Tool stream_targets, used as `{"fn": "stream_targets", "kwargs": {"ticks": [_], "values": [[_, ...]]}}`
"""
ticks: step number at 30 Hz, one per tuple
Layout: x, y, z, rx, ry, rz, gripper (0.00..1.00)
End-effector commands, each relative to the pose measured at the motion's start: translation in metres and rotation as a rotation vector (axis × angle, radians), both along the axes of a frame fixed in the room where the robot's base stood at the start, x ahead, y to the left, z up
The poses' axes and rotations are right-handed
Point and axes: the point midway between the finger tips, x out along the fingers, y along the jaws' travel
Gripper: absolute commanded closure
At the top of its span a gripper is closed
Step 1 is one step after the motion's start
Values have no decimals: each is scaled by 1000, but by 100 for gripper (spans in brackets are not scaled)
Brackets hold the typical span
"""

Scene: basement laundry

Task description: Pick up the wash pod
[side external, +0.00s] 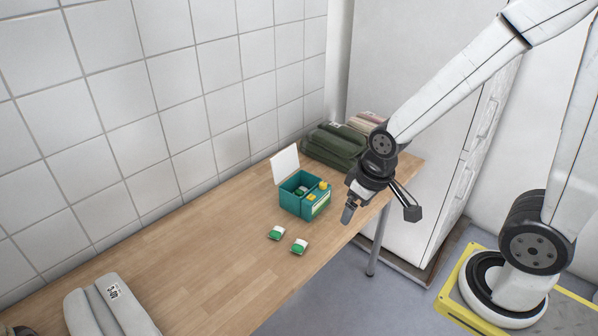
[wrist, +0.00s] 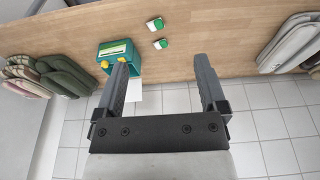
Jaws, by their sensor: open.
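Two small white-and-green wash pods lie on the wooden table in front of the box. One pod (side external: 277,233) is nearer the wall and the other pod (side external: 299,246) is nearer the table's front edge. Both show in the wrist view, one pod (wrist: 155,24) above the other pod (wrist: 160,44). A teal box (side external: 291,203) stands behind them with its white lid (side external: 286,164) up; green and yellow items show in and on it. My gripper (side external: 348,213) is open and empty, above the table's front edge to the right of the box. Its fingers (wrist: 162,62) are wide apart in the wrist view.
Folded dark green cloths (side external: 335,145) lie behind the box. A grey folded item with a label (side external: 108,303) lies at the lower left. A tiled wall (side external: 170,110) lines the table's back. The wooden table (side external: 205,260) is clear left of the pods.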

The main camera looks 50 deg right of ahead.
Motion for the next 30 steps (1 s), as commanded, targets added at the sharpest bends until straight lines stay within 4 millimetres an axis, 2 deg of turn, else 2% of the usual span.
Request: {"fn": "stream_targets", "kwargs": {"ticks": [5, 11, 20, 30], "values": [[9, 1, -3, -24, 27, 56, 9], [32, 3, -14, -89, 98, 202, 9], [78, 5, -42, -238, 243, 491, 9], [128, 7, -83, -432, 405, 798, 9]]}}
